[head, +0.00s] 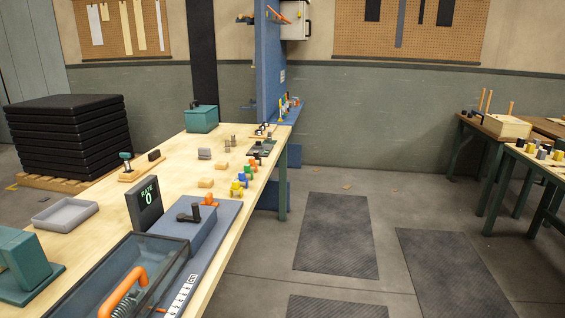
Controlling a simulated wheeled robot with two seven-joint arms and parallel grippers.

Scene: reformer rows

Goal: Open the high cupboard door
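A pale grey-white box (298,22), which looks like the high cupboard, is mounted high at the right side of a tall blue panel (268,60). It is at the top of the head view and its upper part is cut off by the frame edge. A small dark fitting shows on its right side. It is too small to tell how its door stands. Neither of my grippers is in the head view.
A long wooden workbench (150,190) runs from the lower left toward the blue panel, with a teal box (201,118) and small coloured parts on it. Dark floor mats (338,235) lie on open floor to its right. Other tables (500,126) stand at far right.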

